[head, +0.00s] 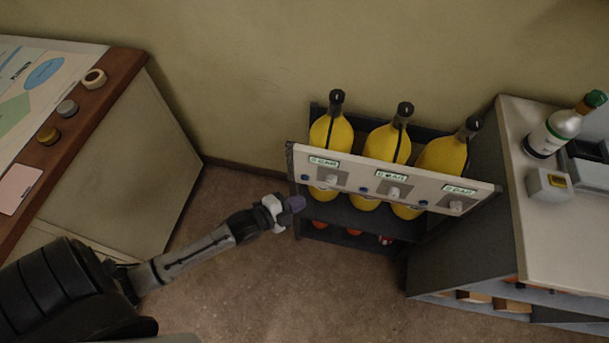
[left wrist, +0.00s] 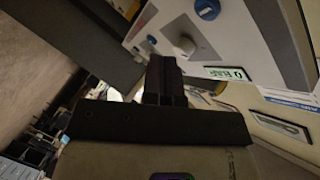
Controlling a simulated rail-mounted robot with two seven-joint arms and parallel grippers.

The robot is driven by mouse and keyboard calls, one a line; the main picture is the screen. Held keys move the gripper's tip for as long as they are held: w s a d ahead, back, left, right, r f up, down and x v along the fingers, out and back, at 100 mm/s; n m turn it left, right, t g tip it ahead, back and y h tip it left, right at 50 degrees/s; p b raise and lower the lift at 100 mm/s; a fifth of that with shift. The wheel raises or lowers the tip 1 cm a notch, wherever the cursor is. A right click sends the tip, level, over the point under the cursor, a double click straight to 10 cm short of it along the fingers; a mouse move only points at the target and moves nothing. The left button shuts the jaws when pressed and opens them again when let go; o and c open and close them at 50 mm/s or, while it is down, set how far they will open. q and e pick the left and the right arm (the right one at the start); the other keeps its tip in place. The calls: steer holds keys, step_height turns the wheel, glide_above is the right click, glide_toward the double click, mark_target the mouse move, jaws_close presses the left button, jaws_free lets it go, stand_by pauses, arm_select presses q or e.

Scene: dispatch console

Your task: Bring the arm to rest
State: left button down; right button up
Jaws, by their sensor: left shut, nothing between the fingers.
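My left gripper (head: 293,205) reaches in from the lower left in the head view, over the floor. Its tip is close to the left end of the white panel (head: 290,160); I cannot tell whether they touch. In the left wrist view the dark fingers (left wrist: 165,80) are together with nothing between them. My right gripper is not in view.
A dark rack with yellow cylinders (head: 331,133) stands behind the panel. At right a grey cabinet (head: 530,215) carries a bottle (head: 554,133) and a small box (head: 548,186). At left is a console (head: 125,150) with knobs. The brown floor (head: 310,290) between is clear.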

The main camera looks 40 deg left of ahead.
arm_select(q)
steer(key=shift+s+d, duration=0.3)
steer(key=shift+s, duration=0.2)
stand_by(0.3)
steer(key=s+a+f+n+g+y, duration=0.2)
steer(key=s+f+n+g+y, duration=0.1)
steer(key=s+f+n+g, duration=0.3)
steer(key=s+d+r+n+g+p, duration=0.45)
steer(key=s+r+n, duration=0.25)
steer(key=s+r, duration=0.45)
step_height(320, 180, up, 38)
steer(key=y+p, duration=0.1)
steer(key=p, duration=3.6)
steer(key=shift+d+g, duration=0.25)
steer(key=shift+g, duration=0.1)
